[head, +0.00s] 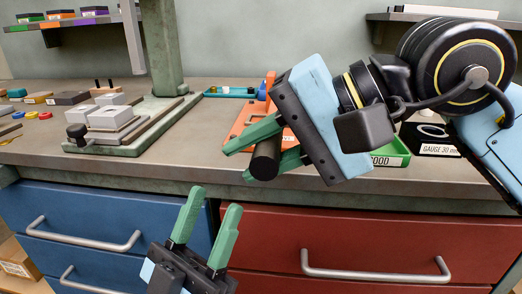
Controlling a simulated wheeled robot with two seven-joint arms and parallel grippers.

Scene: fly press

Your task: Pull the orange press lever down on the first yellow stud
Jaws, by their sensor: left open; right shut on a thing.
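My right gripper (240,163) is shut on a black cylindrical grip (265,158), which stands between its green fingers above the bench's front edge. A narrow orange bar (270,86) shows just behind it and looks like the press lever; where it joins the grip is hidden by my gripper. My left gripper (212,208) is open and empty, low in front of the blue and red drawers. The press's green column (162,50) rises from a green base (118,148) at left. I cannot make out a yellow stud under the press.
Pale blocks (110,117) sit on the press base. Behind is a teal tray (230,92); an orange board (240,125) lies partly behind my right gripper. A green tray marked GOOD (392,157) and a black gauge mat (432,138) lie right. Small coloured pieces (31,115) lie far left.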

